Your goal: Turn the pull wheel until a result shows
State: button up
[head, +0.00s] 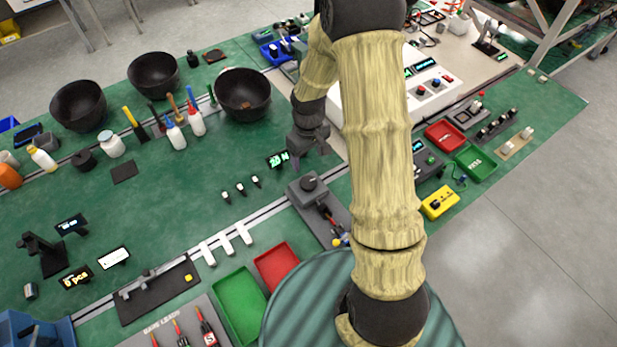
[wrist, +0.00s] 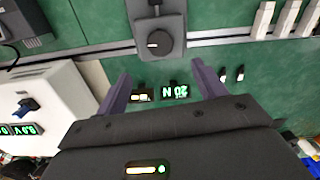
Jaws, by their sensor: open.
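The pull wheel (head: 309,183) is a dark round knob on a grey block of a bench fixture. In the wrist view the wheel (wrist: 159,42) lies ahead of my fingertips, near the top middle. A small display reading about "20 N" in green (head: 278,160) stands behind the fixture; it also shows in the wrist view (wrist: 175,92), between my fingers. My gripper (head: 318,154) hangs above the green mat just behind the wheel. In the wrist view my gripper (wrist: 162,72) has its two purple-grey fingers wide apart, with nothing held and apart from the wheel.
Several small black-and-white pieces (head: 240,188) lie left of the wheel. A red tray (head: 277,267) and a green tray (head: 240,305) sit nearer the front. A white instrument box (wrist: 45,105) stands left in the wrist view. Open green mat lies left.

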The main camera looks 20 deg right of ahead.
aim_at(308, 182)
notch_tip(308, 182, down, 12)
jog(key=shift+r+p, duration=0.1)
jog(key=shift+p, duration=1.15)
jog(key=c, duration=1)
